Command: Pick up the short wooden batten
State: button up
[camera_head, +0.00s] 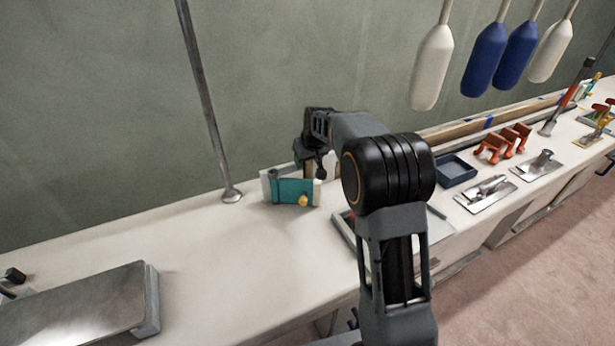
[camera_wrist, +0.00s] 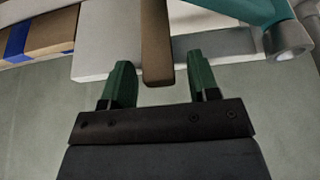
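The short wooden batten (camera_wrist: 156,42) is a plain brown strip in the wrist view. It comes down from the top edge and its near end lies between the two green fingers of my gripper (camera_wrist: 162,78). In the head view my gripper (camera_head: 314,168) is over the back of the bench, just above a teal fixture (camera_head: 292,191) with white ends and a yellow knob. The batten is largely hidden or too small to make out there.
The white bench (camera_head: 215,260) runs along a grey-green wall. A metal pole (camera_head: 205,100) stands left of my gripper. A blue tray (camera_head: 455,170), orange clamps (camera_head: 492,147) and trowels (camera_head: 487,192) lie to the right. A metal plate (camera_head: 85,305) lies front left. Fenders (camera_head: 432,68) hang above.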

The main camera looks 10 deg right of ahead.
grip_shut()
dwell(0.3)
jog(key=shift+r, duration=0.1)
